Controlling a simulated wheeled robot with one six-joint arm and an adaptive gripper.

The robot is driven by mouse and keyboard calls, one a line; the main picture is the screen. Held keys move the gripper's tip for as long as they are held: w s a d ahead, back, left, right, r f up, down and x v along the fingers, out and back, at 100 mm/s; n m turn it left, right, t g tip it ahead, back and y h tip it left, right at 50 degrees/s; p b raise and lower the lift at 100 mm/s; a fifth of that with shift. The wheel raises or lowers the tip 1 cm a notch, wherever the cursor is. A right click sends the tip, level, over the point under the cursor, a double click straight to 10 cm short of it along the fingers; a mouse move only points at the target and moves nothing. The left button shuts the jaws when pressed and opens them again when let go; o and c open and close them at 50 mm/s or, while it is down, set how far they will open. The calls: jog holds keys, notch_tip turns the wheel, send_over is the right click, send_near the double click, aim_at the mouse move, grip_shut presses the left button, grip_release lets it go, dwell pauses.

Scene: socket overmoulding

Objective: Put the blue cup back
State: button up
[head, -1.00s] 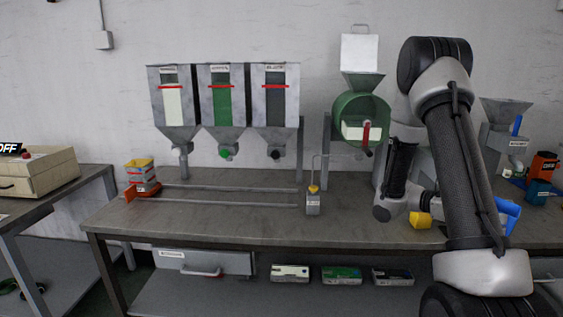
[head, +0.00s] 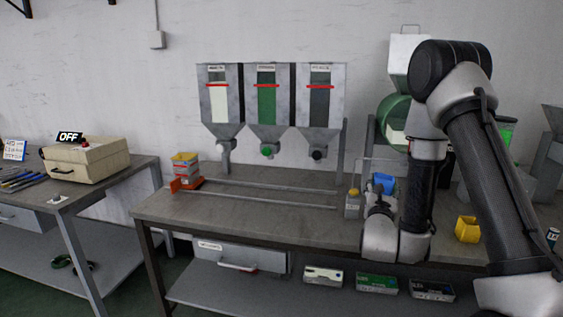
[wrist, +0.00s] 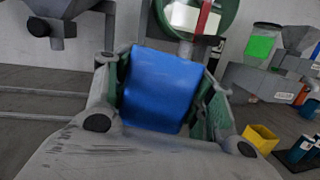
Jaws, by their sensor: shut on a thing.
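The blue cup (wrist: 160,88) fills the middle of the wrist view, between the two fingers of my gripper (wrist: 165,95), which is shut on it. In the head view the blue cup (head: 384,183) shows small above my gripper (head: 381,196), close to the front of the green drum machine and right of the small bottle-like item with a yellow top. The gripper is partly hidden by my own arm in the head view. The cup appears held above the bench top.
The bench (head: 280,222) carries rails and a red-orange stand with containers (head: 185,170) at left. Three hoppers (head: 270,105) stand behind. A small yellow-topped item (head: 353,203) is close left of my gripper. A yellow cup (head: 467,229) sits at right; it also shows in the wrist view (wrist: 260,138).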

jog(key=shift+a+f+n+y, duration=0.25)
jog(key=shift+a+n+y, duration=0.15)
jog(key=shift+a+y, duration=0.3)
jog(key=d+f+m+g+h, duration=0.5)
jog(key=d+m+g+h, duration=0.1)
jog(key=d+h, duration=0.25)
jog(key=shift+m+h, duration=0.4)
jog(key=shift+h, duration=0.15)
jog(key=s+a+f, duration=0.1)
jog(key=a+f, duration=0.1)
jog(key=a, duration=0.1)
jog(key=a+f, duration=0.3)
jog(key=s+a+f, duration=0.1)
jog(key=a+f, duration=0.1)
jog(key=shift+s+a+f, duration=0.3)
jog(key=shift+s+a, duration=0.05)
jog(key=shift+a, duration=0.3)
